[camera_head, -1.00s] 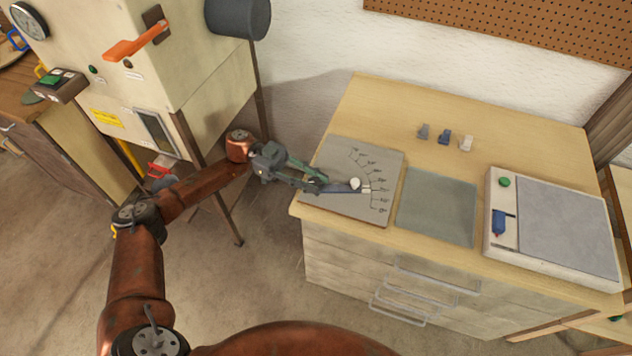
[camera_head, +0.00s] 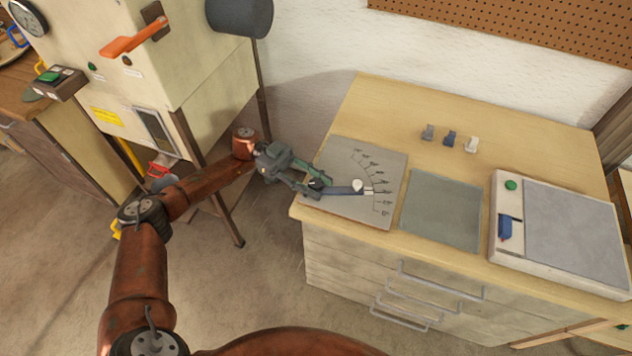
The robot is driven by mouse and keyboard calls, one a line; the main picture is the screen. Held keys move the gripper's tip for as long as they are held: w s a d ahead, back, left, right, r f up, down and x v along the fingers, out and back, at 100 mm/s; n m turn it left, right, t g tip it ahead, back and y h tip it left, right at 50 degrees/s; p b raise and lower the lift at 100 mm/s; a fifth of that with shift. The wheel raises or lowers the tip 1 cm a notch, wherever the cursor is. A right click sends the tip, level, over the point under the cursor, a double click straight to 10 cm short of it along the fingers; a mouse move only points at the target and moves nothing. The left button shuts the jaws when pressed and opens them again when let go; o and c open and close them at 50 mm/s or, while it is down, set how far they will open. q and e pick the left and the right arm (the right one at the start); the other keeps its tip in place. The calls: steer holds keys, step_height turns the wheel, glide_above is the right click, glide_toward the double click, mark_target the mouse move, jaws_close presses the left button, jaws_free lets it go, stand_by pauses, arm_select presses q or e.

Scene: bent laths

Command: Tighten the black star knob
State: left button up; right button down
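The black star knob (camera_head: 317,183) is small and dark at the left end of a blue-grey swing arm (camera_head: 343,190) on a grey scale plate (camera_head: 350,213). The arm points right, with a white knob (camera_head: 357,185) and a pale tip by the scale marks. My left gripper (camera_head: 321,189) is at the knob, one green finger beyond it and one dark finger on the near side. The fingers look spread, with the knob partly hidden between them. Whether they touch it is too small to tell. My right gripper is not in view.
A grey-green mat (camera_head: 441,211) lies right of the plate on the wooden bench (camera_head: 390,115). A white device (camera_head: 508,260) with a green button is at the right. A cream machine (camera_head: 200,85) stands left of the bench.

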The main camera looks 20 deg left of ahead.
arm_select(q)
steer(key=shift+o, duration=1.1)
steer(key=shift+a+r, duration=0.15)
steer(key=shift+r, duration=0.05)
steer(key=v, duration=1.2)
